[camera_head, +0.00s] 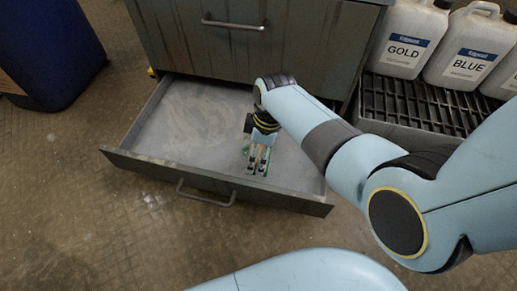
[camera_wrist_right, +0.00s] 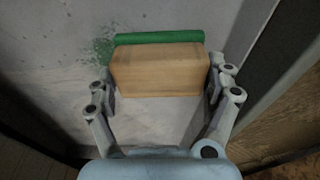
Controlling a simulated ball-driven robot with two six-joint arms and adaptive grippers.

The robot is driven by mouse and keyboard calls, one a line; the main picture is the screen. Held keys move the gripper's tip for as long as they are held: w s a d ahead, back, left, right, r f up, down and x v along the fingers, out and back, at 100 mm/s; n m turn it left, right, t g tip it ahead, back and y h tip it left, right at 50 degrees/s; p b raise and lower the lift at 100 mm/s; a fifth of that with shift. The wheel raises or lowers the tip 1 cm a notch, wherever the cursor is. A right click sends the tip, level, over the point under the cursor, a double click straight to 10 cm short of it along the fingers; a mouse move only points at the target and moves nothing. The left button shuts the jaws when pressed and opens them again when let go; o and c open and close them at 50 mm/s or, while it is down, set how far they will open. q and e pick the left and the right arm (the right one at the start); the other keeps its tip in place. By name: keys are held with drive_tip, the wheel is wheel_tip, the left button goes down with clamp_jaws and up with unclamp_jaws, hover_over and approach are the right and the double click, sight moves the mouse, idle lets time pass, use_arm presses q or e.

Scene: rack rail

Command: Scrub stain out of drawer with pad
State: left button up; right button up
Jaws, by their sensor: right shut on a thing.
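The drawer (camera_head: 190,120) of the dark cabinet is pulled open, and its grey floor shows in the head view. My right gripper (camera_head: 258,163) reaches down into the drawer, right of its middle near the front. In the right wrist view its fingers are shut on the two ends of the pad (camera_wrist_right: 160,72), a wooden block with a green scrubbing side. A speckled green stain (camera_wrist_right: 101,50) lies on the drawer floor just left of the pad's green edge. Any stain under the pad is hidden. My left gripper is not in view.
The drawer's side wall (camera_wrist_right: 250,35) stands close to the right of the pad in the wrist view. White jugs labelled GOLD (camera_head: 404,50) and BLUE (camera_head: 468,66) stand on a black grate at the right. A blue bin (camera_head: 50,45) stands at the left.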

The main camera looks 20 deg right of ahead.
drive_tip(key=shift+f+b, duration=0.3)
drive_tip(key=shift+f, duration=0.55)
idle(0.6)
drive_tip(key=shift+w+d+r, duration=0.1)
drive_tip(key=shift+w+d, duration=0.6)
drive_tip(key=shift+w, duration=0.3)
drive_tip(key=shift+w+d, duration=0.65)
drive_tip(key=shift+w, duration=0.35)
drive_tip(key=shift+w+d+f, duration=0.1)
drive_tip(key=shift+w+d, duration=0.5)
drive_tip(key=shift+w, duration=0.3)
drive_tip(key=shift+w+d+f, duration=0.1)
drive_tip(key=shift+w+d, duration=0.5)
drive_tip(key=shift+w, duration=0.3)
drive_tip(key=shift+w+d, duration=0.6)
drive_tip(key=shift+w, duration=0.3)
drive_tip(key=shift+f, duration=0.1)
drive_tip(key=shift+s, duration=0.15)
